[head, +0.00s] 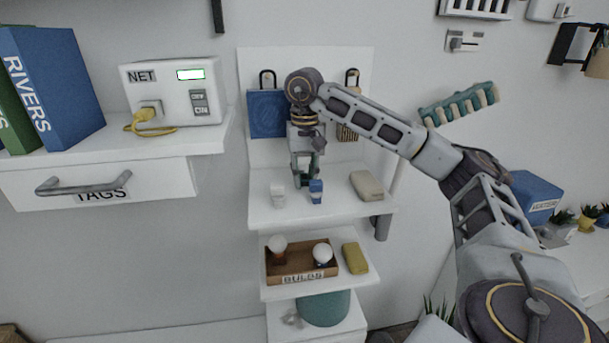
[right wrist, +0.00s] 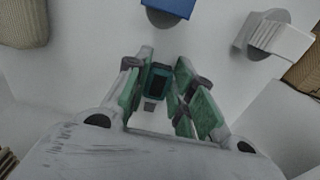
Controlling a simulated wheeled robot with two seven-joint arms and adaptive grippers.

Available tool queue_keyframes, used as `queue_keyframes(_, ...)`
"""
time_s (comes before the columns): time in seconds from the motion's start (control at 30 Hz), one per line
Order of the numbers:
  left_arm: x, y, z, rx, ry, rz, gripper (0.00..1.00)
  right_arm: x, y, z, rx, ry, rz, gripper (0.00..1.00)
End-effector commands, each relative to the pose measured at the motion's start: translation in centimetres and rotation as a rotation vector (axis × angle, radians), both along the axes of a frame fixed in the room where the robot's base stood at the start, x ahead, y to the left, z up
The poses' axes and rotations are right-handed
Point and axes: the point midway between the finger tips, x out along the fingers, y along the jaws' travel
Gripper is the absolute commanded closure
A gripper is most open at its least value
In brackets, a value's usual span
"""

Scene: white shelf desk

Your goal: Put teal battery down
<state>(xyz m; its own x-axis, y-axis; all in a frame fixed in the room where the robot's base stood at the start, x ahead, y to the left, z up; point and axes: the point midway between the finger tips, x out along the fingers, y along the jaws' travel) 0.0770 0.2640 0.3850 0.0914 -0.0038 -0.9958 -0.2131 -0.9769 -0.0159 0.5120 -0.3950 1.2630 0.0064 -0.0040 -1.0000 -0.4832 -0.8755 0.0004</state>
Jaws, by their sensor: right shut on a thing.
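My right gripper (head: 306,172) is over the upper shelf board of the white stand, pointing down, behind the small blue battery (head: 316,191). It is shut on the teal battery, which shows in the right wrist view (right wrist: 157,82) as a small dark and teal piece between the green-padded fingers. In the head view the teal battery is mostly hidden by the fingers. I cannot tell whether its bottom touches the shelf board (head: 345,208). The blue battery also shows in the right wrist view (right wrist: 168,8), apart from the fingers. My left gripper is not in view.
A white battery-like piece (head: 278,193) stands left of the blue battery. A beige block (head: 367,186) lies to the right. A blue panel (head: 266,115) hangs behind. Below is a brown bulb tray (head: 300,273) and a yellow block (head: 355,258). The shelf's front strip is bare.

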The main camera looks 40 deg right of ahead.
Motion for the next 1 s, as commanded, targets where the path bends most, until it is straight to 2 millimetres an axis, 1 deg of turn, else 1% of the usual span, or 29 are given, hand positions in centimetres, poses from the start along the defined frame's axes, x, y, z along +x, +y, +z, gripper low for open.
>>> queue_keyframes(0.03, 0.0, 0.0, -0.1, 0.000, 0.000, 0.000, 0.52, 0.0, 0.0, -0.1, 0.000, 0.000, 0.000, 0.72)
queue_keyframes(0.17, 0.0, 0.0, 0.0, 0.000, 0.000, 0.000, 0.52, 0.0, 0.0, 0.0, 0.000, 0.000, 0.000, 0.55)
queue_keyframes(0.2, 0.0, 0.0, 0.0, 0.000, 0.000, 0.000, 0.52, 0.0, 0.0, 0.0, 0.000, 0.000, 0.000, 0.54)
queue_keyframes(0.67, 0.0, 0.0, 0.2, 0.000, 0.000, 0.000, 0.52, 0.0, 0.0, 0.3, 0.000, -0.001, 0.000, 0.54)
queue_keyframes(0.87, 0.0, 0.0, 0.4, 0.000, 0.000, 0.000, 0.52, 0.0, 0.0, 1.6, 0.001, -0.003, 0.001, 0.54)
queue_keyframes(1.0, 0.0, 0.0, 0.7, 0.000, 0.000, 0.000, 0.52, 0.0, 0.1, 3.2, 0.001, -0.003, 0.001, 0.54)
